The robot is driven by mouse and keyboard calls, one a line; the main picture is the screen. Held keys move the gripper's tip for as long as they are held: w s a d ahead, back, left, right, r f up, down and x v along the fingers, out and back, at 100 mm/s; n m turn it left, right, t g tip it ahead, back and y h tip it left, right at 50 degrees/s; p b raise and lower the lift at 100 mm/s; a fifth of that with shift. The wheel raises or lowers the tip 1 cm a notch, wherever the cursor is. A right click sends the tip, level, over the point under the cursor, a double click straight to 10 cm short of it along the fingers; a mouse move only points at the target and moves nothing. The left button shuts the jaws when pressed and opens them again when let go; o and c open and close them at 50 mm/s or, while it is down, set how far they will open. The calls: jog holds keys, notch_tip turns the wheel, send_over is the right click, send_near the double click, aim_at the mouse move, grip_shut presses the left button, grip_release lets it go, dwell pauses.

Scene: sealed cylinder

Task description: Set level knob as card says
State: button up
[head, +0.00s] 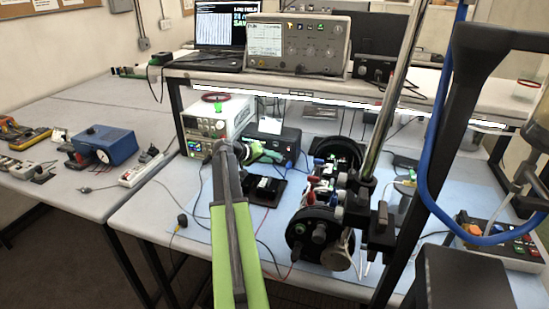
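My arm reaches up from the bottom centre, and my gripper (268,153) is small and green at its far end. It is in front of a black box (283,137) on the bench under the shelf. I cannot tell whether it touches the box, or whether its fingers are open or shut. The gripper and arm hide part of the box's front, and I cannot make out a level knob there. A small white card-like sheet (270,105) stands behind the box; any writing is too small to read.
A white power supply (213,122) with a lit display stands left of the box. A black cylinder apparatus (318,235) and metal post stand to the right. An oscilloscope (298,43) and laptop (218,24) are on the shelf. Loose cables cross the blue mat (190,235).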

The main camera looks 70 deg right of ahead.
jog(key=p+v, duration=0.6)
jog(key=v, duration=0.7)
jog(key=shift+a+r, duration=0.15)
jog(key=shift+r, duration=0.2)
jog(key=shift+w+a+r+p, duration=0.2)
jog(key=shift+w+a+p, duration=0.1)
jog(key=shift+a, duration=0.15)
jog(key=w+a+f+n+t, duration=0.2)
jog(key=w+a+n+t, duration=0.2)
jog(key=w+a, duration=1.5)
jog(key=w+a+f+n+t+y, duration=0.1)
jog(key=w+a, duration=0.2)
jog(key=a, duration=0.4)
jog(key=w+a+f+n+t, duration=0.1)
jog(key=w+a+f, duration=0.1)
jog(key=a, duration=0.5)
jog(key=s+a+f+n+y, duration=0.2)
jog(key=a+y, duration=0.1)
jog(key=a, duration=0.8)
jog(key=s+a+f+n+y, duration=0.2)
jog(key=a+n+y, duration=0.1)
jog(key=a, duration=0.8)
jog(key=s+a+f+n+y, duration=0.2)
jog(key=a+f+y, duration=0.1)
jog(key=a, duration=0.9)
jog(key=shift+s+n, duration=0.2)
jog(key=shift+n, duration=0.1)
